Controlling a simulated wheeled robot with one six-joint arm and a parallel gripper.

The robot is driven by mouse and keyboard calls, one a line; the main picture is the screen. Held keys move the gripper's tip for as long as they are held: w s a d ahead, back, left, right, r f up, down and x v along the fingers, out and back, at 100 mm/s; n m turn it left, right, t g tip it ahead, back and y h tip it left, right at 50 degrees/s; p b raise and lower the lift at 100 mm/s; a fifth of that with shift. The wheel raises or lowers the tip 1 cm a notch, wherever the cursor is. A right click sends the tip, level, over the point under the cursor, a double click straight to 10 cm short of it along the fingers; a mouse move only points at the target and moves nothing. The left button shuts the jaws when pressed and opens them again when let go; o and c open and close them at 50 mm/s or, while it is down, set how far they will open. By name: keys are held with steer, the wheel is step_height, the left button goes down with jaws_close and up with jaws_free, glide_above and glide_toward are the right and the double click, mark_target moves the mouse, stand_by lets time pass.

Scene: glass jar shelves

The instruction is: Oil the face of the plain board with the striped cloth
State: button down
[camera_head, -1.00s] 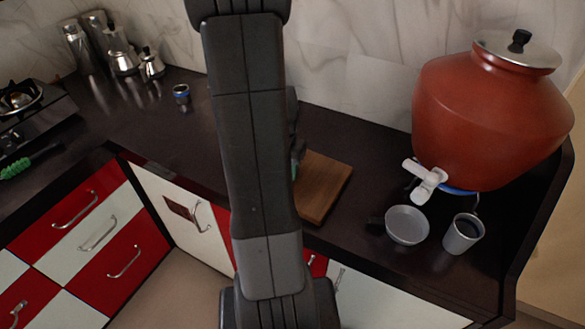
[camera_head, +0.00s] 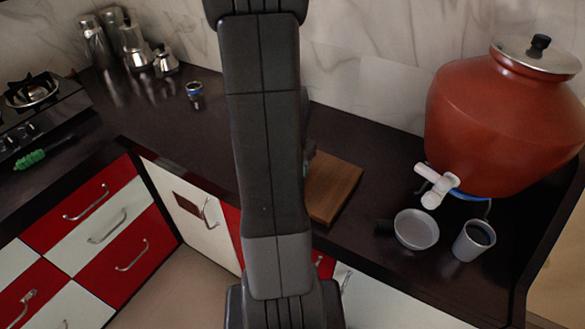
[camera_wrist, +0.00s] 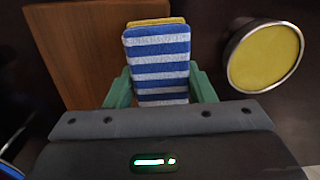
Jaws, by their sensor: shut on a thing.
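My gripper (camera_wrist: 160,90), with green fingers, is shut on the striped cloth (camera_wrist: 158,62). The cloth has blue and white bands, and a yellow layer shows behind its top edge. The plain brown wooden board (camera_wrist: 75,50) lies beyond and to the left of the cloth in the wrist view. In the head view the board (camera_head: 333,188) lies on the counter, just right of my arm. My arm covers its left part, the gripper tips and the cloth. I cannot tell whether the cloth touches the board.
A round metal-rimmed dish with yellow contents (camera_wrist: 265,56) is right of the cloth. A red clay pot (camera_head: 500,125) with a white tap stands at the right, near a grey bowl (camera_head: 416,229) and a cup (camera_head: 473,241). Metal pots (camera_head: 138,55) stand back left.

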mark_target(339, 203)
steer(key=shift+f+b, duration=0.6)
steer(key=shift+f, duration=0.2)
stand_by(0.7)
steer(key=shift+s+d, duration=0.75)
steer(key=shift+d, duration=0.25)
steer(key=shift+s+d, duration=0.7)
steer(key=shift+d, duration=0.25)
steer(key=shift+s+d+b, duration=0.2)
steer(key=shift+s+d, duration=0.55)
steer(key=shift+d, duration=0.2)
steer(key=shift+s+d+b, duration=0.15)
steer(key=shift+s+d, duration=0.55)
steer(key=shift+d, duration=0.25)
steer(key=shift+s+d, duration=0.7)
steer(key=shift+d, duration=0.3)
steer(key=shift+s+d, duration=0.7)
steer(key=shift+d, duration=0.25)
